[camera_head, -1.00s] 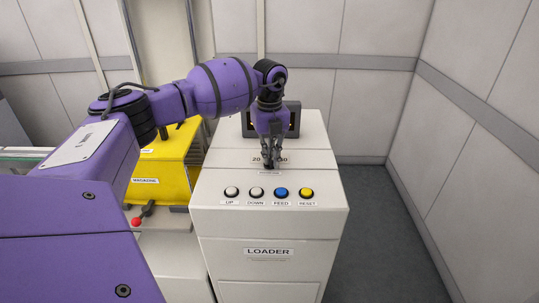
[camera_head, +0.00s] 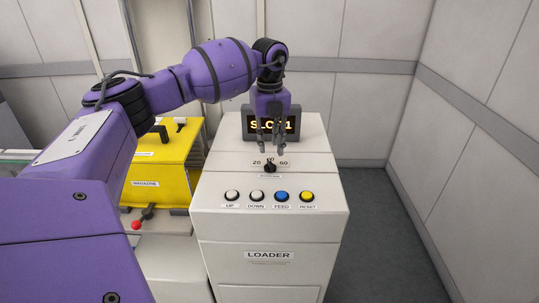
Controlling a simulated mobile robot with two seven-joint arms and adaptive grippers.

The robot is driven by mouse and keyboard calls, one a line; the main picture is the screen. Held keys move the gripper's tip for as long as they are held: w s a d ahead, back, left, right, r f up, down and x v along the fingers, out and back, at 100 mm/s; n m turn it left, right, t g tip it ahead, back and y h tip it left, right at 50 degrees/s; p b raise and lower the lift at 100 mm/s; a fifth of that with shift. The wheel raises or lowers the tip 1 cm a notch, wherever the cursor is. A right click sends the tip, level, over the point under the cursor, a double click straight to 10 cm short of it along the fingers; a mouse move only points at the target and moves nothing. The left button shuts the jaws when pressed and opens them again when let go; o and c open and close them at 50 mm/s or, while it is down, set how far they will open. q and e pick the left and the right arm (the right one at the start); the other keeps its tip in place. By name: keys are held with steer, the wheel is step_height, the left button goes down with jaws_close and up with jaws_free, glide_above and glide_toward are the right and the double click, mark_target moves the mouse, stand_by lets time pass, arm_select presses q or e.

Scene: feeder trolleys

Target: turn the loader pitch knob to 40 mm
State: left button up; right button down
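The loader pitch knob (camera_head: 270,168) is a small black knob on the sloped top of the white loader (camera_head: 322,190). The knob appears to point up toward the middle mark, which is partly covered and hard to read. My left gripper (camera_head: 272,150) hangs fingers-down just above and behind the knob in the picture. Its fingers are spread apart and empty, clear of the knob. My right gripper is not in view.
A dark display (camera_head: 294,124) with orange text, partly hidden by my gripper, stands behind the knob. UP, DOWN, FEED (camera_head: 281,196) and RESET buttons line the front. A yellow magazine (camera_head: 165,172) and a red-balled lever (camera_head: 137,225) are left. Floor (camera_head: 375,220) is clear right.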

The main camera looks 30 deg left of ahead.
mark_target(270, 162)
arm_select(q)
step_height(270, 162, up, 6)
steer(key=shift+r, duration=0.15)
stand_by(0.3)
